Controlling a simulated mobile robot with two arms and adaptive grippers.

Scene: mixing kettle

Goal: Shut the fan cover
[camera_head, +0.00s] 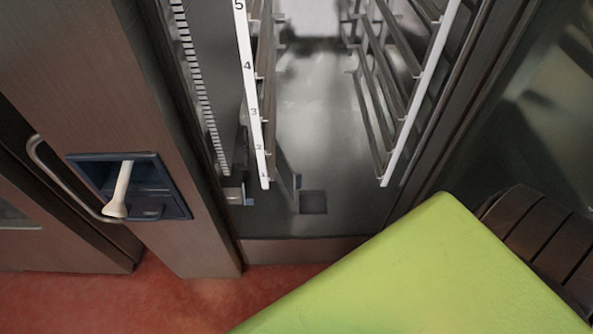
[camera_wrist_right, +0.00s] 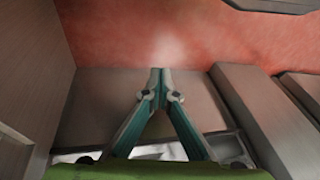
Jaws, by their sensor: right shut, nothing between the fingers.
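In the head view I look down into an open steel cabinet (camera_head: 320,120). On its left inner side is a grey panel with a column of pale slots (camera_head: 203,95). It may be the fan cover, but I cannot tell for sure, nor how far it stands open. A white rack rail with numbers (camera_head: 250,95) stands in front of it and partly hides it. My right gripper (camera_wrist_right: 157,75) shows in the right wrist view, its teal fingertips together with nothing between them. It points toward the red floor, with grey metal surfaces around it. My left gripper is not in view.
A second white rack rail (camera_head: 423,90) stands at the cabinet's right side. Left of the opening is a blue recess (camera_head: 150,185) with a white lever (camera_head: 120,190). A curved metal handle (camera_head: 65,180) is beside it. Red floor (camera_head: 200,305) is clear below.

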